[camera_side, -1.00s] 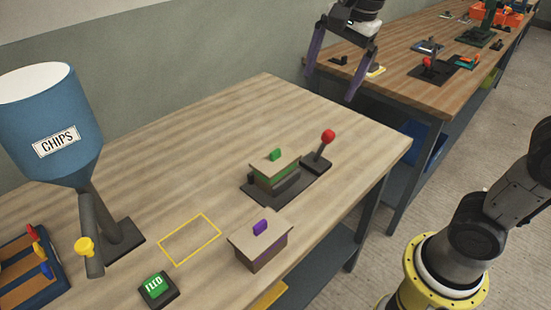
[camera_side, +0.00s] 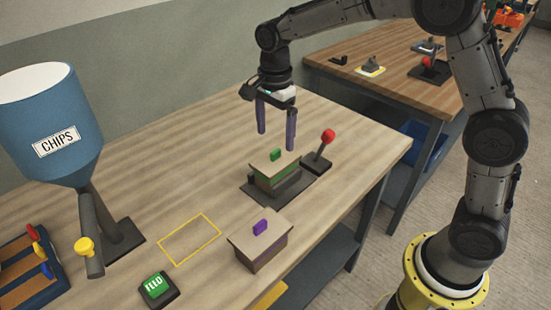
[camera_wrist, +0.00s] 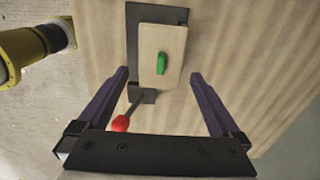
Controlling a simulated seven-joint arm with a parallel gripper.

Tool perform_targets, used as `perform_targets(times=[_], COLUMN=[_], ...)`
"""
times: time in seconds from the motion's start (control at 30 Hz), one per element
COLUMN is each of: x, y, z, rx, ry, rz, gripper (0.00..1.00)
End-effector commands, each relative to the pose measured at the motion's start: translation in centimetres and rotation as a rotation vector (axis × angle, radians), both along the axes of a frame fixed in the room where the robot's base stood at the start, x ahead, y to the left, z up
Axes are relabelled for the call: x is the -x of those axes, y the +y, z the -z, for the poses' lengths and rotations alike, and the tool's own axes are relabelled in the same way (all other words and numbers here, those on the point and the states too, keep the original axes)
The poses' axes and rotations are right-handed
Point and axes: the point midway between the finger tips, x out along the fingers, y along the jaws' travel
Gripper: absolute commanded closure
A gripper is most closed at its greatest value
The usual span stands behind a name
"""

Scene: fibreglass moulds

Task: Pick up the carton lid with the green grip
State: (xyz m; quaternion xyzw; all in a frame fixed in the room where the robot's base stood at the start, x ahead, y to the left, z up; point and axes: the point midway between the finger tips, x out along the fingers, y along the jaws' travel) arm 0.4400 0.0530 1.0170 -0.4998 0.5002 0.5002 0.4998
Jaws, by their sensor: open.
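The carton lid with the green grip (camera_side: 275,154) is a tan board lying on a carton (camera_side: 266,182) with a green band, on a dark base plate. The lid also shows in the wrist view (camera_wrist: 173,73), its green grip upright near the middle. My gripper (camera_side: 276,142) is open and empty, above and a little behind the lid in the side view. In the wrist view the fingertips (camera_wrist: 160,72) stand apart on either side of the lid's lower part. A second carton with a purple grip (camera_side: 260,227) stands nearer the front edge.
A red-knobbed lever (camera_side: 327,137) stands right beside the green-grip carton; it shows in the wrist view (camera_wrist: 120,123) near the left finger. A blue CHIPS hopper (camera_side: 52,115), a green FEED button (camera_side: 156,287) and a yellow outlined rectangle (camera_side: 190,239) are to the left.

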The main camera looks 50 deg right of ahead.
Motion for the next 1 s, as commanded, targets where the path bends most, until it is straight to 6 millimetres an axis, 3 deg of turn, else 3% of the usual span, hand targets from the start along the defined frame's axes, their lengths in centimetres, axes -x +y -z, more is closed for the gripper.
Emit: perform_targets(times=[0.27,0.53,0.87,1.0], x=[0.0,-0.1,-0.1,-0.1], y=[-0.1,-0.3,-0.3,-0.3], z=[2.1,5.8,6.6,6.6], rx=[0.000,0.001,0.000,0.000], ry=[0.002,0.003,-0.001,-0.001], rz=[0.000,0.000,0.001,0.001], gripper=[0.00,0.00,0.00,0.22])
